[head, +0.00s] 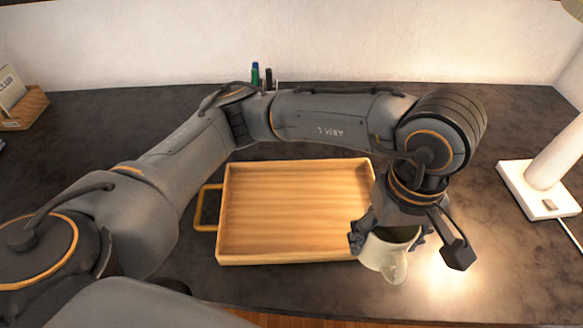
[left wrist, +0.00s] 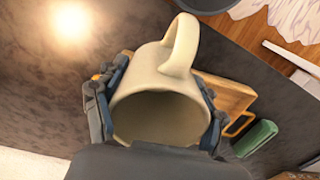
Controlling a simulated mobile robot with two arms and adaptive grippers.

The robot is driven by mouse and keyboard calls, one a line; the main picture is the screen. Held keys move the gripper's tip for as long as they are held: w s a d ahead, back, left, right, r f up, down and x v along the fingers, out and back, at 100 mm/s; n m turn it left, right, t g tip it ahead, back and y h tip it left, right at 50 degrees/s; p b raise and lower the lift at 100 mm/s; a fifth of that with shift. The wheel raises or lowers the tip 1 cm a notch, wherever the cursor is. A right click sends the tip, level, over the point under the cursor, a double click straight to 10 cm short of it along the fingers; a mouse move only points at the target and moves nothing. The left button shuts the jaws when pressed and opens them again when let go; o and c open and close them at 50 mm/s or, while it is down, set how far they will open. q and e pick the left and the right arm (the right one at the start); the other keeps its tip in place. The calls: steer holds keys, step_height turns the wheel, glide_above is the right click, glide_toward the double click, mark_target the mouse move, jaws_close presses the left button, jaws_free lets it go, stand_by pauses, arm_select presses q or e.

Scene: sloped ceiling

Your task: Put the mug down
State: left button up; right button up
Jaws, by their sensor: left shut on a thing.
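The cream mug (head: 388,254) is at the right end of the wooden tray (head: 290,259) in the head view, with its handle toward the front. My left gripper (head: 388,238) comes down from above and is shut on the mug's sides. In the left wrist view the mug (left wrist: 165,85) sits between the two fingers of my left gripper (left wrist: 155,105), its dark opening facing the camera. Whether its base touches anything is hidden. My right gripper is not in view.
The tray is empty and has a yellow handle (head: 207,207) on its left. A white lamp base (head: 538,190) stands at the right with a cord. Pens (head: 255,74) stand at the back, and a wooden box (head: 25,108) at the far left. Dark tabletop is clear right of the mug.

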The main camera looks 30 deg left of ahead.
arm_select(q)
steer(key=shift+w+a+f, duration=0.1)
steer(key=shift+w+f, duration=0.1)
steer(key=shift+w, duration=0.35)
steer(key=w+a+f+p, duration=0.3)
steer(key=w+a+f, duration=0.4)
steer(key=w+a, duration=0.1)
steer(key=shift+f, duration=0.4)
steer(key=shift+w+a+f, duration=0.3)
steer(key=shift+w+f, duration=0.05)
steer(key=shift+f, duration=0.1)
steer(key=f, duration=0.1)
steer(key=f+p, duration=0.1)
steer(key=f, duration=0.1)
steer(key=shift+w+a, duration=0.2)
steer(key=shift+f+p, duration=0.3)
steer(key=shift+f, duration=0.1)
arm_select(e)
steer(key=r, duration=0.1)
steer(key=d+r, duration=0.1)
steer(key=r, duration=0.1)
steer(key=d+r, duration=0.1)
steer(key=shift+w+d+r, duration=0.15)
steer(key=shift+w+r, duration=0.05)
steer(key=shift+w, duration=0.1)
